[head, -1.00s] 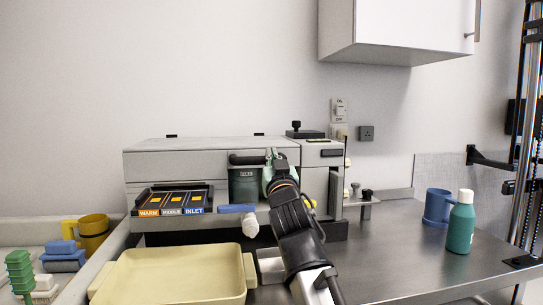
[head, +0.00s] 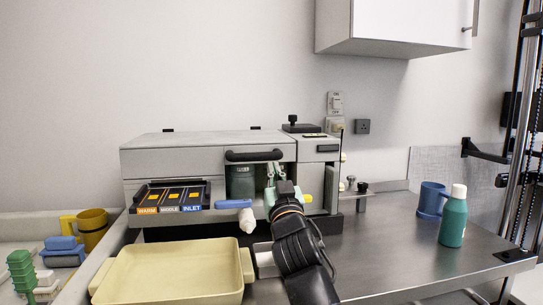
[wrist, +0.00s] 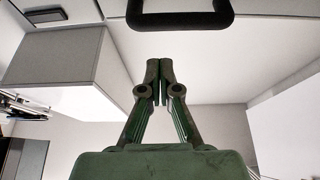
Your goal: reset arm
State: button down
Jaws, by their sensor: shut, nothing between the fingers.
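My green gripper (head: 274,168) is in front of the grey machine (head: 210,148), just below its black bar handle (head: 253,155). Its fingers are together and hold nothing; they also show in the wrist view (wrist: 160,66). The handle shows at the top of the wrist view (wrist: 180,18), apart from the fingertips. My arm comes up from the bottom of the head view and hides part of the machine's lower front.
A cream tray (head: 110,294) stands in front of the machine. A tray labelled WARM, MIDDLE and INLET (head: 172,210) juts from it. A blue mug (head: 431,201) and a green bottle (head: 453,222) stand right. The metal counter (head: 390,250) is clear between.

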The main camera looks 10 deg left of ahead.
jog(key=shift+s+d+f, duration=0.2)
jog(key=shift+s+f, duration=0.35)
jog(key=shift+f, duration=0.15)
jog(key=shift+w, duration=0.1)
